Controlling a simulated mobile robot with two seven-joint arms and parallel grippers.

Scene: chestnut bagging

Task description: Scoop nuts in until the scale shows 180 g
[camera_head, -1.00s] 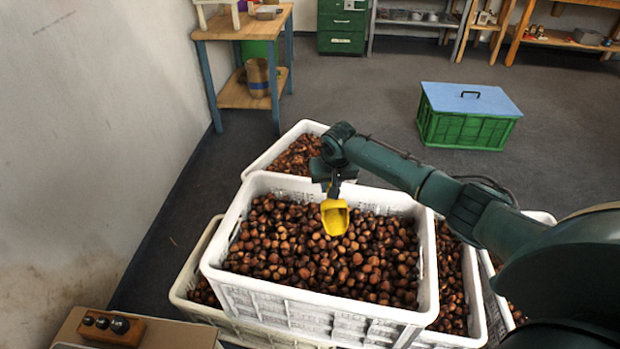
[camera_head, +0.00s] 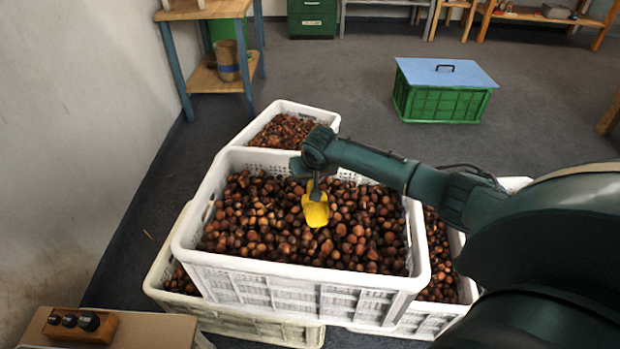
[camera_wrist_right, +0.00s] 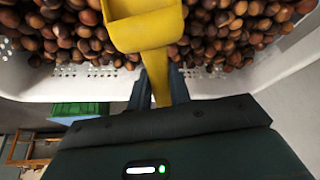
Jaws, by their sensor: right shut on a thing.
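A yellow scoop (camera_head: 316,209) is held by my right gripper (camera_head: 314,184) over the middle of the top white crate (camera_head: 290,274). In the right wrist view the gripper (camera_wrist_right: 158,92) is shut on the handle of the scoop (camera_wrist_right: 146,27). The scoop's bowl is at or just above the chestnuts (camera_head: 262,220); I cannot tell whether it touches them. No nuts show in the part of the bowl in sight. My left gripper is out of view. No scale reading is in view.
More white crates of nuts stand behind (camera_head: 292,108) and below the top crate. A brown board with a block of dark weights or knobs (camera_head: 80,325) is at the lower left. A green crate with a blue lid (camera_head: 446,75) stands on the open floor. A wooden table (camera_head: 205,12) stands at the back left.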

